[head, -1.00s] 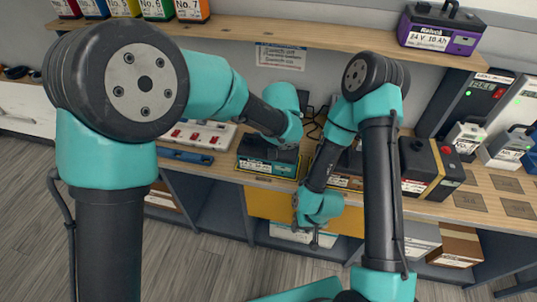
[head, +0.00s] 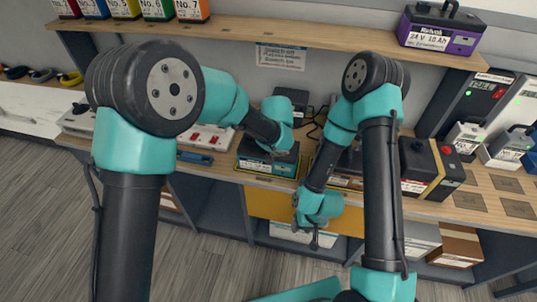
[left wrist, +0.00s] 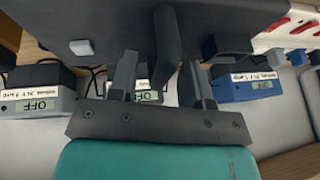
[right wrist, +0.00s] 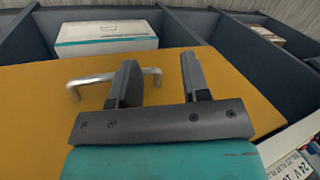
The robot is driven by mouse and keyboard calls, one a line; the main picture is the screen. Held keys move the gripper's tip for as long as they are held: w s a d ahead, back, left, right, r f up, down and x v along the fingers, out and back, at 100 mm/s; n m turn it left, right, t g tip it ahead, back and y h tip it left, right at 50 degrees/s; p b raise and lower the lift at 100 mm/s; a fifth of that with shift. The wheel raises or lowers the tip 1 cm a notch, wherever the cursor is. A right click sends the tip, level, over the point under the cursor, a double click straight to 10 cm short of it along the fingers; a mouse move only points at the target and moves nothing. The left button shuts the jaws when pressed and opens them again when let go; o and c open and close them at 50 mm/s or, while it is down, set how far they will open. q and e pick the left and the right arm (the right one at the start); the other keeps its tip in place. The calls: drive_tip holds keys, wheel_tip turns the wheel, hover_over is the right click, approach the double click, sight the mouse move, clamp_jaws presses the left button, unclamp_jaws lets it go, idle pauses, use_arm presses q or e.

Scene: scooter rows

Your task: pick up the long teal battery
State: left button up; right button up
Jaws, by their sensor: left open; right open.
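The teal battery (head: 267,164), dark on top with a teal lower part and a white label, sits on the workbench, partly covered by my left gripper (head: 279,150) and wrist. In the left wrist view a dark body (left wrist: 225,20) with an upright black handle (left wrist: 167,45) fills the top. My left gripper (left wrist: 160,78) is open, with one finger on each side of that handle. Contact cannot be told. My right gripper (head: 314,238) is open and empty below the bench edge, in front of the yellow drawer (right wrist: 40,110) with its metal handle (right wrist: 152,74).
Chargers (left wrist: 40,103) with small labels stand beside the dark body. A black and yellow battery (head: 447,168) stands to the right on the bench. A purple battery (head: 440,28) is on the shelf above. A white box (right wrist: 105,37) lies in an open cubby.

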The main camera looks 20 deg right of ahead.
use_arm(q)
drive_tip(key=shift+f, duration=0.1)
idle(0.4)
clamp_jaws()
idle(1.0)
idle(0.4)
